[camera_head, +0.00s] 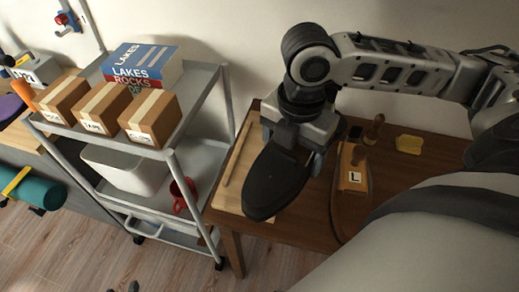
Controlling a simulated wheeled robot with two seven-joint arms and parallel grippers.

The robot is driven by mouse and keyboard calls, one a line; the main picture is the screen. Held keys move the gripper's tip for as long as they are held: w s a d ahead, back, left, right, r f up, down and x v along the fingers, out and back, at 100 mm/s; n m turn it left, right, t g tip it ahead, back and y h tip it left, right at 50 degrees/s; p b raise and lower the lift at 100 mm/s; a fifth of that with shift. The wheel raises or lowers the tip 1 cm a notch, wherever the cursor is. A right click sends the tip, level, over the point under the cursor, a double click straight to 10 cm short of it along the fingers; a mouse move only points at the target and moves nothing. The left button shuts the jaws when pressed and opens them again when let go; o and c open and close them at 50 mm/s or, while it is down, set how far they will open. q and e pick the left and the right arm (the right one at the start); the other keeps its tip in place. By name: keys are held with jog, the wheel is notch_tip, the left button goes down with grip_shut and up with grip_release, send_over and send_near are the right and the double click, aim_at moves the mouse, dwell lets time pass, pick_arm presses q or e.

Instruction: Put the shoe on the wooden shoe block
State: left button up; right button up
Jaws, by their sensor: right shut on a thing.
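My right gripper (303,133) comes in from the right and is shut on the black shoe (272,185). The shoe hangs over the left part of the brown table (282,232), with its toe toward the viewer. Its far end is hidden by the gripper, and I cannot tell how high it is above the table. The brown wooden shoe block (350,200), with a white L label, lies on the table just right of the shoe, apart from it in the picture. My left gripper is not in view.
A pale board (232,185) lies on the table under the shoe. A dark-handled brush or tool (374,128) and a yellow item (408,144) are at the back. A grey cart (171,160) at left carries boxes (149,119), books and a red mug (184,196).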

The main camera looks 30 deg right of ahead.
aim_at(259, 152)
jog(key=n, duration=0.1)
jog(key=s+n, duration=0.1)
jog(key=n, duration=0.1)
jog(key=shift+s+d, duration=0.25)
jog(key=shift+d, duration=0.05)
jog(key=shift+f+n, duration=0.1)
jog(key=shift+n, duration=0.3)
jog(key=w+f, duration=0.3)
jog(key=w, duration=0.1)
jog(key=w+f+b, duration=0.1)
jog(key=w+f, duration=0.2)
jog(key=w, duration=0.1)
jog(key=w+f, duration=0.3)
jog(key=w, duration=0.1)
jog(key=shift+w+d+b, duration=0.15)
jog(key=shift+w+b, duration=0.25)
jog(key=shift+w+f, duration=0.25)
jog(key=shift+w, duration=0.05)
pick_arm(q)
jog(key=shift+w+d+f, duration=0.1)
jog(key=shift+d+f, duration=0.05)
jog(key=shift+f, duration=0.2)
pick_arm(e)
jog(key=shift+w+f, duration=0.15)
jog(key=shift+f, duration=1.55)
jog(key=o, duration=1.2)
jog(key=shift+f, duration=0.2)
jog(key=shift+o, duration=0.2)
